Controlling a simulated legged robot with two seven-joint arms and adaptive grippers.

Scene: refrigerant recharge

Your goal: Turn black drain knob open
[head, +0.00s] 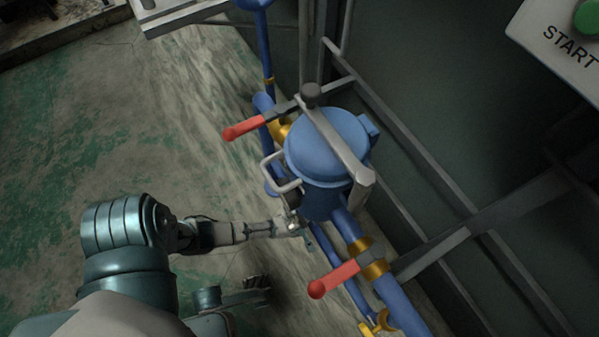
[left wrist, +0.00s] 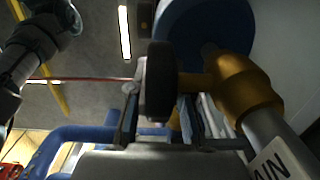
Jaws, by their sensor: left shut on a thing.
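The black drain knob (left wrist: 160,82) is a dark round disc seen edge-on in the left wrist view. It sits between the fingers of my left gripper (left wrist: 158,118), which is shut on it. A brass valve body (left wrist: 243,92) stands just right of the knob, joined to a grey pipe with a label (left wrist: 284,158) reading "AIN". In the head view my left gripper (head: 300,229) is low beside the blue canister (head: 322,150); the knob is hidden there. My right gripper is not in view.
Red-handled levers (head: 243,129) (head: 334,280) stick out left of the blue piping above and below my left gripper. A bent grey handle (head: 281,170) is close above it. A dark metal frame (head: 430,180) stands at right. The green floor (head: 90,130) at left is mostly open.

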